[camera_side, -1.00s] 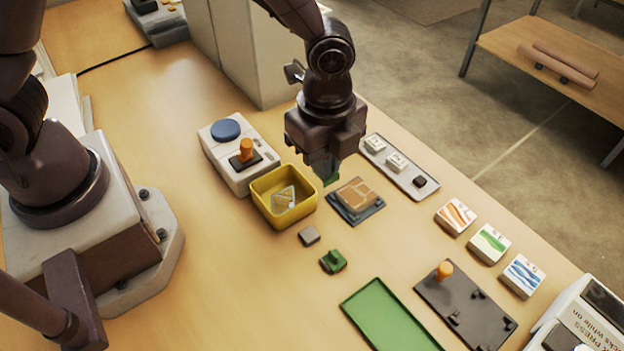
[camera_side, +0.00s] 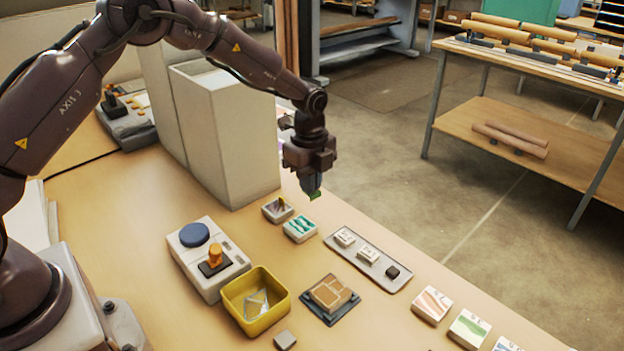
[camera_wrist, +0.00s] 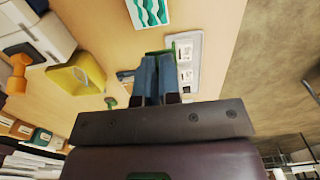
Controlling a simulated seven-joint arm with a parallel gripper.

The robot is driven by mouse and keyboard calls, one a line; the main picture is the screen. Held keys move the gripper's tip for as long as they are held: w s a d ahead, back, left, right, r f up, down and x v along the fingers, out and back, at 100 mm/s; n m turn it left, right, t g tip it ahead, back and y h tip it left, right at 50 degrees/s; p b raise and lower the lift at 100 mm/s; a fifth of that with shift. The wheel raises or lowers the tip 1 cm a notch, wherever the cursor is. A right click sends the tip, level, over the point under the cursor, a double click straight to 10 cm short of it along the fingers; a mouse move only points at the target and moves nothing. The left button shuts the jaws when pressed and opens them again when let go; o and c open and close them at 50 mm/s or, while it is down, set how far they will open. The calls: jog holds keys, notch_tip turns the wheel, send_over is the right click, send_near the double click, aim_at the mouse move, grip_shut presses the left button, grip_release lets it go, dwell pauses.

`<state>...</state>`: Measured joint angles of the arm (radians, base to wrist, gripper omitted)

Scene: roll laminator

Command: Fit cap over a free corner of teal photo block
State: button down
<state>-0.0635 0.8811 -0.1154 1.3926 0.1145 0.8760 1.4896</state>
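The teal photo block (camera_side: 300,228), white with teal wavy stripes, lies flat on the table in the side view. It also shows at the top edge of the wrist view (camera_wrist: 148,12), partly cut off. My gripper (camera_side: 311,186) is in the air above and slightly right of the block in the side picture, pointing down. Its fingers (camera_wrist: 158,75) are shut on a small green cap (camera_wrist: 158,52), whose edge shows beyond the fingertips. The cap and block appear apart. The block's corners show no cap that I can make out.
A purple-grey photo block (camera_side: 278,209) sits just left of the teal one. A grey tray (camera_side: 375,270) with small pieces lies to the right. A yellow bin (camera_side: 256,300), a brown block on a dark base (camera_side: 330,293) and a tall pale box (camera_side: 225,135) stand nearby.

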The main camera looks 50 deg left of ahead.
aim_at(310, 226)
jog(key=shift+f, duration=4.3)
jog(key=shift+f, duration=0.35)
jog(key=c, duration=1.6)
grip_release()
jog(key=shift+r, duration=0.15)
jog(key=shift+r, duration=1.4)
jog(key=shift+o, duration=0.3)
jog(key=o, duration=0.5)
